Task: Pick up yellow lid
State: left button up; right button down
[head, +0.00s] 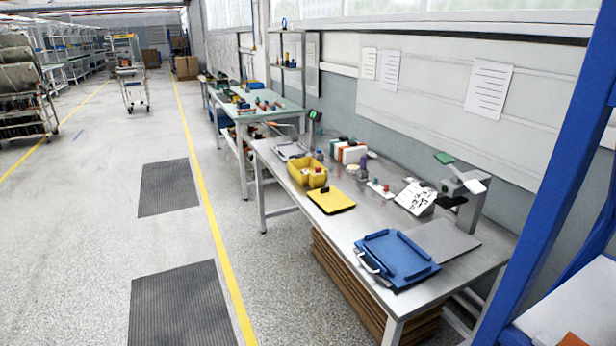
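The yellow lid (331,200) appears as a flat yellow panel with a dark edge, lying near the front edge of the metal workbench (352,226). A yellow open bin (318,181) stands just behind it to the left, with a few small items inside. The lid's top looks clear, with a small dark mark near its back edge. Neither of my grippers shows in the head view.
A blue case (397,259) with a pale handle lies at the bench's near end, beside a grey plate (442,240). A grey stand (466,208) and a white sloped panel (415,198) stand behind. The floor left of the bench is open, with dark mats (181,310).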

aim_at(332, 200)
jog(key=z, duration=0.4)
jog(key=i+j+z, duration=0.2)
jog(key=z, duration=0.15)
jog(key=i+j+z, duration=0.15)
jog(key=j+z, duration=0.2)
jog(key=i+j+z, duration=0.15)
jog(key=z, duration=0.2)
jog(key=j, duration=0.05)
